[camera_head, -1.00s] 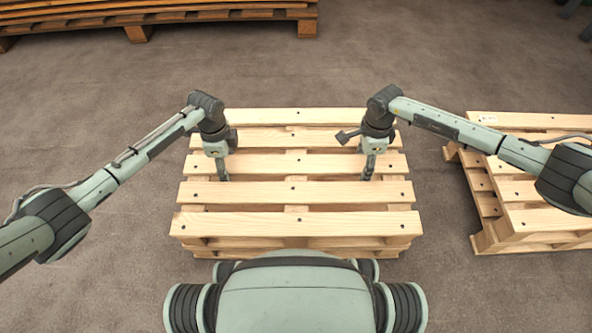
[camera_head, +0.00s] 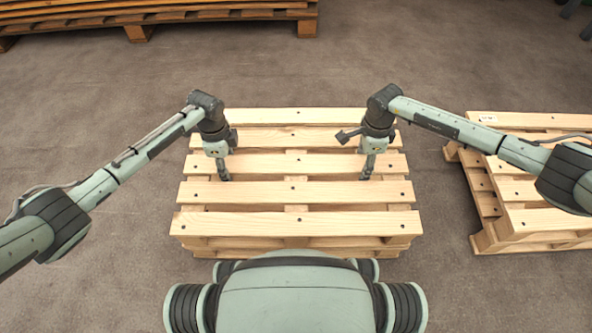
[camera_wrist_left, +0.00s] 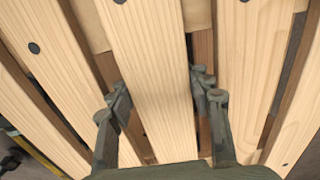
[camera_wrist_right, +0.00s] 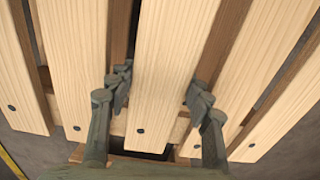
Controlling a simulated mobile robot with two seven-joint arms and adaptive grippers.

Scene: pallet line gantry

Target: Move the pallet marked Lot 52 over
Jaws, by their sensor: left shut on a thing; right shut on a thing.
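A pale wooden pallet (camera_head: 295,222) lies in front of me, with another pallet visible beneath its front edge. No marking can be read on it. My left gripper (camera_head: 222,170) points down and is shut on the left part of its middle top slat (camera_head: 292,163); the left wrist view shows one finger on each side of the slat (camera_wrist_left: 150,60). My right gripper (camera_head: 369,168) is shut on the right part of the same slat, and the right wrist view shows the fingers along both its edges (camera_wrist_right: 165,60). The fingertips are partly hidden between the slats.
A second pale pallet stack (camera_head: 520,190) stands close on the right, with a small white label (camera_head: 487,118) too small to read. A darker wooden stack (camera_head: 200,14) stands at the back left. Grey floor (camera_head: 440,60) is clear behind and left.

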